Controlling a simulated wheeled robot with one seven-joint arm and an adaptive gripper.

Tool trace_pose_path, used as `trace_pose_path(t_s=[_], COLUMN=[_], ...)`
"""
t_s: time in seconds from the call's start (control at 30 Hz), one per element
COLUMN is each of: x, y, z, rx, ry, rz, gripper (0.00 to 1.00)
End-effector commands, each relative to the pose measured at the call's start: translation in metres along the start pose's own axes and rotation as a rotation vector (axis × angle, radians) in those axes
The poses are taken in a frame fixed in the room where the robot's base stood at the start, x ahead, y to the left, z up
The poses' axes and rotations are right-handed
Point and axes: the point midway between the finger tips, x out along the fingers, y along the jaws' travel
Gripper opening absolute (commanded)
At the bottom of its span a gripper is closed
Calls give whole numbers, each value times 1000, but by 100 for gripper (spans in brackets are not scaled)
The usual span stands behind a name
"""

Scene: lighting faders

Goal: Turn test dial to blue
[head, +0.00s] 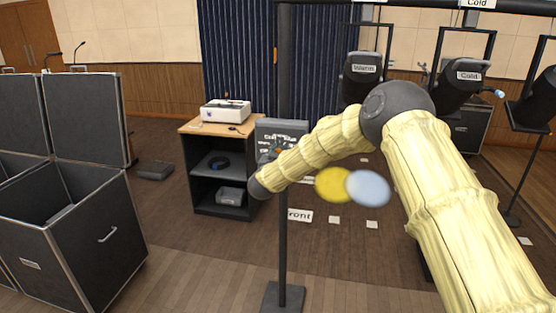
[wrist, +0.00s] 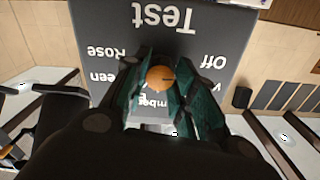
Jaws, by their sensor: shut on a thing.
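The test dial is an orange round knob (wrist: 160,78) on a dark panel (wrist: 215,30) marked "Test", which appears upside down in the wrist view. My gripper (wrist: 161,84) has its green fingers on both sides of the knob and is shut on it. A short dark line on the knob's face points right in this view. The labels "Rose" and "Off" are readable; another ends in "een", one reads partly as "mber", and others are covered by the fingers. I cannot read a blue label. In the head view the panel (head: 290,126) stands behind my arm, which partly hides it.
A wooden-topped cabinet (head: 217,127) with a white box (head: 226,111) stands left of the panel. A dark post (head: 284,235) rises in front. Black cases (head: 75,235) fill the left. Lamps marked "Warm" (head: 363,75) and "Cold" (head: 463,82) hang at right. Yellow and pale blue discs show mid-view.

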Motion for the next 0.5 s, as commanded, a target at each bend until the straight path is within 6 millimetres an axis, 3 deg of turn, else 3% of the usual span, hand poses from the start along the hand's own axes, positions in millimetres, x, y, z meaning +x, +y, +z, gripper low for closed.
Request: trace_pose_path(t_s=[0.5], x=[0], y=[2], z=[7], rx=[485], ry=[0], rz=[1], gripper=[3])
